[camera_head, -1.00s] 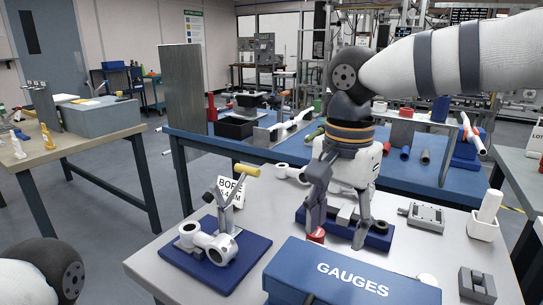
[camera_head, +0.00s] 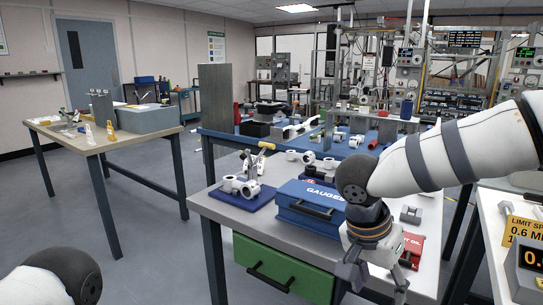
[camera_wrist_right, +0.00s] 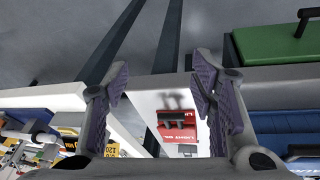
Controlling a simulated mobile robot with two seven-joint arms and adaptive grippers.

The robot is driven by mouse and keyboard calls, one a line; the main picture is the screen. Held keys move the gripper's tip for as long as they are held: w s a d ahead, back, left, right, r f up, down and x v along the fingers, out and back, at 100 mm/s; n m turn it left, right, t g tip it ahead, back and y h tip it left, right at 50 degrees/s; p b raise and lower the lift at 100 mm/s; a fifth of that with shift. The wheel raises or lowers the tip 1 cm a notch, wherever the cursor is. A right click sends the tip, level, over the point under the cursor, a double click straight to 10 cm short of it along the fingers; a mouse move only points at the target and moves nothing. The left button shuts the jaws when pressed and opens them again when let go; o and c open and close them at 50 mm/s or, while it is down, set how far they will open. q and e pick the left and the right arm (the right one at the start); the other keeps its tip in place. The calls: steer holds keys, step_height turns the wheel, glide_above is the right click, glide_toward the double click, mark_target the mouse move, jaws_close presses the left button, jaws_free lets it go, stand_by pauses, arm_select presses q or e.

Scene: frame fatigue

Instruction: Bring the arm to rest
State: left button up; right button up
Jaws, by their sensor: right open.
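My right arm comes in from the right in the head view. My right gripper (camera_head: 376,288) hangs fingers down at the front right edge of the metal workbench (camera_head: 222,210), right of and nearer than the blue GAUGES box (camera_head: 305,213). In the right wrist view the gripper (camera_wrist_right: 160,82) has its two fingers spread wide, with nothing between them. Part of my left arm shows at the lower left of the head view; its gripper is out of the picture.
A red oil item (camera_head: 412,248) lies right of the gripper. A blue pad (camera_head: 243,208) with white fittings sits left of the box. A green drawer (camera_head: 283,268) is under the bench.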

steer(key=s+d+f+n+t+h, duration=0.1)
steer(key=s+d+f+n, duration=0.2)
steer(key=f, duration=0.7)
steer(key=s+d+f+n+t, duration=0.2)
steer(key=s+d+f, duration=0.1)
steer(key=f, duration=0.7)
arm_select(q)
steer(key=shift+w+d+r+p, duration=0.1)
steer(key=shift+w+r+p, duration=0.1)
steer(key=shift+w, duration=0.4)
steer(key=shift+w+r+p, duration=0.15)
steer(key=shift+w+r, duration=0.05)
steer(key=shift+w, duration=0.35)
arm_select(e)
steer(key=s+a+f+n+g+y, duration=0.1)
steer(key=s+f+n+g+y, duration=0.1)
steer(key=s, duration=1.3)
steer(key=s+a+f+n+g+y, duration=0.1)
steer(key=s+f+g, duration=0.3)
steer(key=s, duration=1.1)
steer(key=shift+s+n+g+y, duration=0.4)
steer(key=shift+n+y, duration=0.2)
steer(key=shift+y, duration=0.2)
